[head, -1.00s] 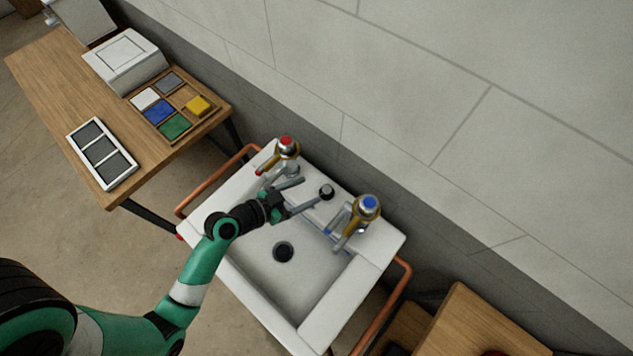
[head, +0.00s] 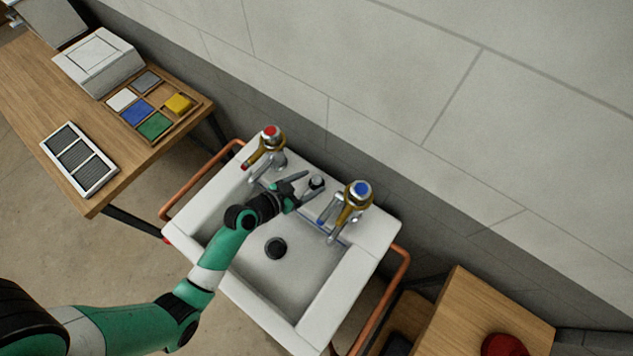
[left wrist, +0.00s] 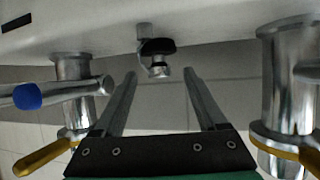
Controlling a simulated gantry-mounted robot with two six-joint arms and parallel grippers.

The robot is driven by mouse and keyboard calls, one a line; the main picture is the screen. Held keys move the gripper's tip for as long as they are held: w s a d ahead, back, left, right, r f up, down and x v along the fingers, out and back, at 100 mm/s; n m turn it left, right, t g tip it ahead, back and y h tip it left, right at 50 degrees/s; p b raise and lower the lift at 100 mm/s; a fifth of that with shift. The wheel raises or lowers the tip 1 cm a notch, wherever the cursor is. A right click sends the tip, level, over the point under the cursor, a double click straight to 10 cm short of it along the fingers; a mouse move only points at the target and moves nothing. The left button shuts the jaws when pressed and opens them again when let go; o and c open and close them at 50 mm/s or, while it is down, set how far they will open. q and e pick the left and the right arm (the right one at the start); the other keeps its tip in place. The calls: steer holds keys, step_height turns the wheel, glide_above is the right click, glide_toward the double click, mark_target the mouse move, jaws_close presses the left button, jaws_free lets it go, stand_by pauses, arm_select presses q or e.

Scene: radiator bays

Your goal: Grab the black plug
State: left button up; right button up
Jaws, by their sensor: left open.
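The black plug (head: 316,181) sits on the back ledge of the white sink (head: 365,262), between the two taps. In the left wrist view the plug (left wrist: 157,46) is a black disc with a metal knob, just beyond and between my fingertips. My left gripper (head: 312,183) is open, with its fingers on either side of the plug's line; its fingers (left wrist: 160,76) also show in the wrist view. I see no contact with the plug. My right gripper is not in view.
A red-capped tap (head: 270,140) stands left of the plug and a blue-capped tap (head: 356,200) close on its right. The round dark drain (head: 275,248) lies in the basin. A copper rail (head: 190,186) runs beside the sink. A wooden table (head: 95,200) stands at left.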

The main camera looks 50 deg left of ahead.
mark_target(314, 180)
arm_select(q)
steer(key=x, duration=0.3)
steer(key=shift+w+d, duration=0.1)
steer(key=shift+w, duration=0.1)
jaws_close()
